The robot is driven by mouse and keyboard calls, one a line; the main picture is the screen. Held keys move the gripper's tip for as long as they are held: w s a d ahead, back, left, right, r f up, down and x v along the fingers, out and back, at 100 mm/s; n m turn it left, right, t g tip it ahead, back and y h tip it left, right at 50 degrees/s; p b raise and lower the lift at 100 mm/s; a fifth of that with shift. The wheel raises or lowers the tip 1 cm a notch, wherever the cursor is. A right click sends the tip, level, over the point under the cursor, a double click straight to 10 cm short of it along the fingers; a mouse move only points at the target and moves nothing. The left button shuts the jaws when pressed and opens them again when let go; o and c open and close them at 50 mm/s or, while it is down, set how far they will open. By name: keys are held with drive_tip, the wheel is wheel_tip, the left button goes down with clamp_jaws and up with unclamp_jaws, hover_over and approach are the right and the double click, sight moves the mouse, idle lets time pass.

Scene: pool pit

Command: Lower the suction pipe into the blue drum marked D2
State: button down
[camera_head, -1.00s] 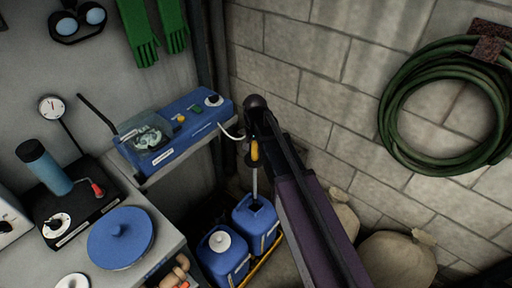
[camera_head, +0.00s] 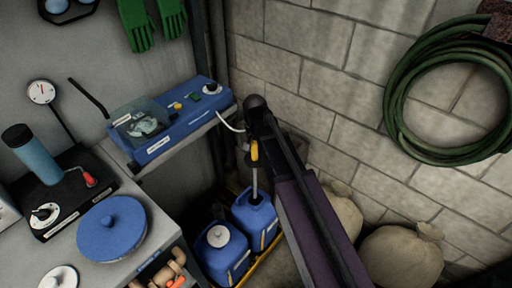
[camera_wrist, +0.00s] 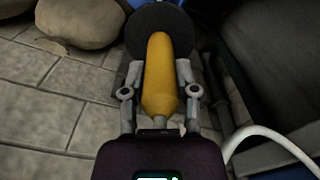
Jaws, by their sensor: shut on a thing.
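My gripper (camera_wrist: 158,90) is shut on the yellow handle (camera_wrist: 160,70) of the suction pipe, with a dark disc (camera_wrist: 145,18) beyond it. In the head view the yellow handle (camera_head: 254,151) shows below the end of my arm. The thin grey pipe (camera_head: 255,184) hangs down from it, about upright. Its lower end meets the top of the right-hand blue drum (camera_head: 251,220) in the picture. I cannot tell whether the tip is inside the opening or just above it. The left-hand blue drum (camera_head: 222,258) has a white cap. I cannot read either drum's marking.
Both drums stand in a yellow-edged tray (camera_head: 268,255). A blue pump unit (camera_head: 172,122) sits on a shelf to the left, with a white hose (camera_head: 231,124) running toward my gripper. Sacks (camera_head: 400,258) lie at the right. A green hose coil (camera_head: 392,105) hangs on the wall.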

sight(255, 190)
drive_tip(key=shift+f+b, duration=13.4)
drive_tip(key=shift+f, duration=0.2)
drive_tip(key=shift+f+b, duration=0.3)
drive_tip(key=shift+b, duration=0.05)
drive_tip(key=shift+c, duration=1.5)
unclamp_jaws()
drive_tip(key=shift+s, duration=0.1)
